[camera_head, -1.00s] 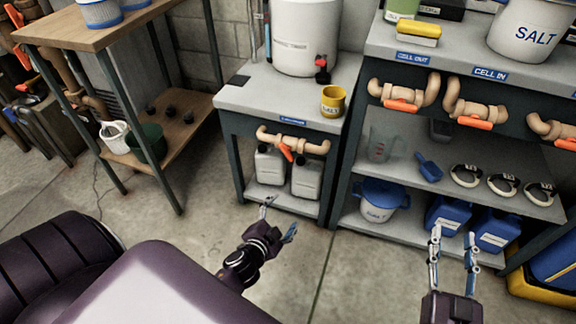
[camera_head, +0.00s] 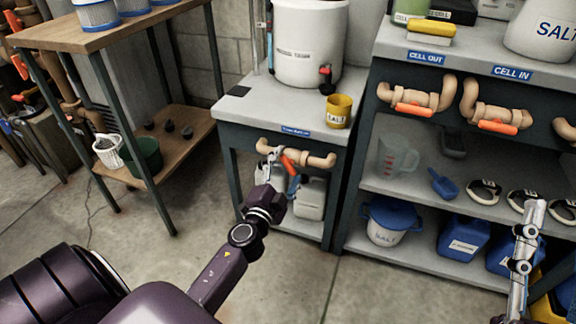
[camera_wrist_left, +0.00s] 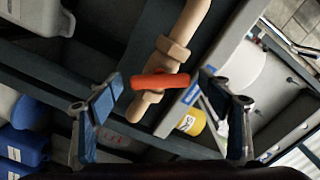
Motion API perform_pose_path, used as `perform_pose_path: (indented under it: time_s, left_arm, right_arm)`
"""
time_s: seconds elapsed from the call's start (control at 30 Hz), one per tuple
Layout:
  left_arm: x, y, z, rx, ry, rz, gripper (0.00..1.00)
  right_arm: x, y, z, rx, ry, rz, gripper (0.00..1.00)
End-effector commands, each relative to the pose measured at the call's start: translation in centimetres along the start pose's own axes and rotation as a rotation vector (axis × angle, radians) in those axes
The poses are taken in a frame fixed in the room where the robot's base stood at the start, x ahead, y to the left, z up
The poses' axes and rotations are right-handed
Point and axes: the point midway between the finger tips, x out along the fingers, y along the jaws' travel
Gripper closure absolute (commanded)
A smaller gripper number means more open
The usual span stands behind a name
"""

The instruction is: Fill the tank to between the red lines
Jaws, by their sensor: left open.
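The white tank (camera_head: 308,45) stands on the middle bench, with a thin upright tube at its left. I cannot make out red lines on it. A tan pipe valve with an orange handle (camera_head: 287,163) is fixed to the bench front below. My left gripper (camera_head: 281,178) is open at this valve and partly covers it. In the left wrist view, the orange handle (camera_wrist_left: 160,80) lies between the spread fingers (camera_wrist_left: 160,95), with gaps on both sides. My right gripper (camera_head: 524,262) shows only in part at the lower right, before the shelf.
A yellow salt cup (camera_head: 339,110) stands on the bench top. White jugs (camera_head: 310,198) stand below the valve. The right bench carries more orange-handled valves (camera_head: 413,109), with a measuring jug (camera_head: 397,155) and blue containers (camera_head: 463,238) beneath. The floor in front is clear.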

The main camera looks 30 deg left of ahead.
Motion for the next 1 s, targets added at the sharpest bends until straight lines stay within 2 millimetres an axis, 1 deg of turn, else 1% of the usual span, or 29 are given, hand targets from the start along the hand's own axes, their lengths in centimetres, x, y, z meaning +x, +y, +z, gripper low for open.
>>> perform_pose_path:
  time_s: [0.03, 0.13, 0.43, 0.8, 1.0]
  left_arm:
    - [0.54, -0.06, 0.02, 0.001, 0.000, -0.001, 0.28]
    - [1.05, -0.02, 0.04, 0.001, -0.001, 0.000, 0.28]
    - [1.20, 0.02, 0.06, 0.000, -0.001, 0.000, 0.29]
    - [1.18, 0.03, 0.06, 0.000, -0.001, 0.000, 0.69]
    - [1.17, 0.04, 0.06, 0.014, -0.001, 0.001, 0.70]
  right_arm:
    - [-0.01, 0.00, 0.00, 0.000, 0.001, 0.000, 0.60]
    - [-0.01, 0.00, -0.02, 0.000, 0.002, 0.000, 0.60]
    - [-0.01, 0.01, -0.02, 0.000, 0.003, 0.000, 0.60]
    - [-0.01, 0.01, -0.02, 0.000, 0.003, 0.000, 0.60]
    - [-0.01, 0.00, -0.04, 0.000, 0.004, 0.000, 0.60]
